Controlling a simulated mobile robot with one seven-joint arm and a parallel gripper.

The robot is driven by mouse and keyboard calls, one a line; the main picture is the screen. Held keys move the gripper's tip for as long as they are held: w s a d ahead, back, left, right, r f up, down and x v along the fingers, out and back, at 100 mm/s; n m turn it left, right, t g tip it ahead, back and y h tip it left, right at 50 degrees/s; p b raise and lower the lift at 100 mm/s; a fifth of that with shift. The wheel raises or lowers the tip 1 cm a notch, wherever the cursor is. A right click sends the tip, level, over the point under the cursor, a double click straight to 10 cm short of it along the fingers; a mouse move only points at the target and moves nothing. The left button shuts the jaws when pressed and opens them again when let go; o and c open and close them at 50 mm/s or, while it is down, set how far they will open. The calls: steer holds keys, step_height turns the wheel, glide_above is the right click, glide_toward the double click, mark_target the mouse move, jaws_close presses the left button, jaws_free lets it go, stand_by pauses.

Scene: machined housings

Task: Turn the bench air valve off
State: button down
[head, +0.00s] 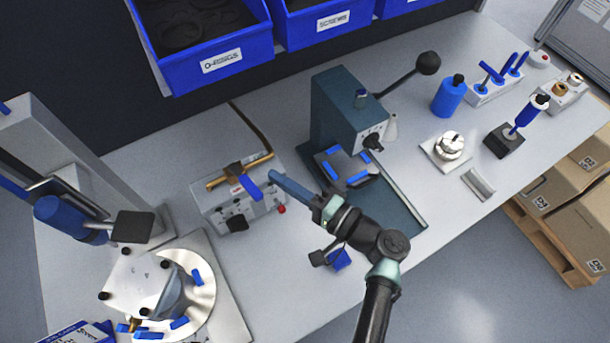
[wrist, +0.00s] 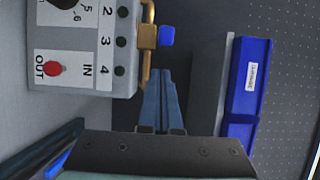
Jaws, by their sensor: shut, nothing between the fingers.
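The bench air valve has a brass body (head: 234,170) on a brass pipe (head: 262,158) along the top of a grey box (head: 218,207). Its blue lever (head: 250,187) sticks out toward the front right, roughly crosswise to the pipe. In the wrist view the brass body (wrist: 147,37) and blue lever (wrist: 167,36) show just beyond my fingertips. My gripper (head: 273,176) is shut and empty, its long blue fingers pointing left toward the lever. The fingertips (wrist: 160,73) look close to the lever but apart; exact depth is hard to tell.
The box front carries a red button (wrist: 53,69) and a dark knob (head: 237,223). A teal press (head: 335,110) stands just right of the valve. A round fixture plate (head: 200,305) lies front left. Blue bins (head: 222,62) line the back.

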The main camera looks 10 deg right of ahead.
mark_target(262, 194)
steer(key=shift+s+a+p, duration=0.35)
steer(key=shift+s+a, duration=0.2)
steer(key=shift+a, duration=0.35)
steer(key=shift+s+a+m+t+h, duration=0.4)
steer(key=shift+a+m+t+h, duration=0.1)
steer(key=shift+h, duration=0.1)
steer(key=shift+s+a+r, duration=0.1)
steer(key=shift+s+a, duration=0.15)
steer(key=shift+s, duration=0.1)
